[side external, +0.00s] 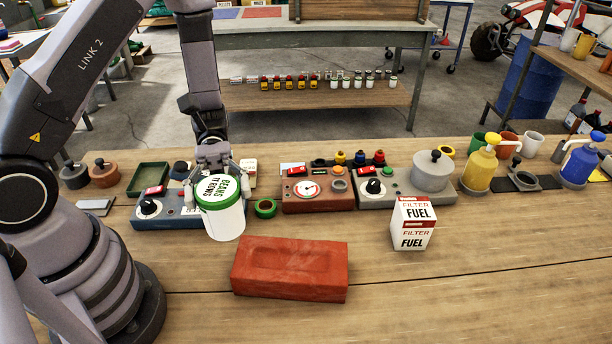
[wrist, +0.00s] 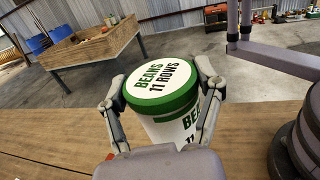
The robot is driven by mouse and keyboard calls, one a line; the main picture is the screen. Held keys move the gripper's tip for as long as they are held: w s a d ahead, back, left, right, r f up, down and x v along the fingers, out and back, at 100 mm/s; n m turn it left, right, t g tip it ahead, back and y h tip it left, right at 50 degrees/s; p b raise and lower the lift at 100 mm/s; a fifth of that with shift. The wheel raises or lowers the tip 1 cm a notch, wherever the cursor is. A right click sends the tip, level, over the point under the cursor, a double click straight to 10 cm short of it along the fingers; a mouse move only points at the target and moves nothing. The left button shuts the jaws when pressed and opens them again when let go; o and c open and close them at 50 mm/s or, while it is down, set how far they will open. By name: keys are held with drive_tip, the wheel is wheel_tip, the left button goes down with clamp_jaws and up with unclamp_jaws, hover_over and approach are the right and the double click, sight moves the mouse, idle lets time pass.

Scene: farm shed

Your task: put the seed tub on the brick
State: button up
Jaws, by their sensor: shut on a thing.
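The seed tub (side external: 225,222) is a white tub with a green-rimmed lid lettered BEANS 11 ROWS. My gripper (side external: 217,187) is shut on it, with a finger on each side near the lid. In the wrist view the tub (wrist: 163,92) sits between both fingers of my gripper (wrist: 163,100). In the side view it is in front of the blue control box, behind and left of the brick, and looks slightly tilted. I cannot tell whether its base touches the table. The red brick (side external: 290,270) lies flat on the wooden table, its shallow hollow facing up, with nothing on it.
A fuel filter box (side external: 412,224) stands right of the brick. Control boxes, one blue (side external: 160,213), one red-brown (side external: 317,192) and one grey (side external: 385,196), line the table behind. A green tape roll (side external: 265,208) lies close to the tub. The front right table is clear.

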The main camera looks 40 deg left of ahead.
drive_tip(key=w+n+t+h, duration=0.2)
drive_tip(key=w+n+t, duration=0.1)
drive_tip(key=w+t, duration=0.2)
hover_over(260, 262)
drive_tip(key=shift+g, duration=0.4)
wheel_tip(260, 262, down, 14)
drive_tip(key=shift+r, duration=0.25)
drive_tip(key=shift+f, duration=0.1)
drive_tip(key=o, duration=1.2)
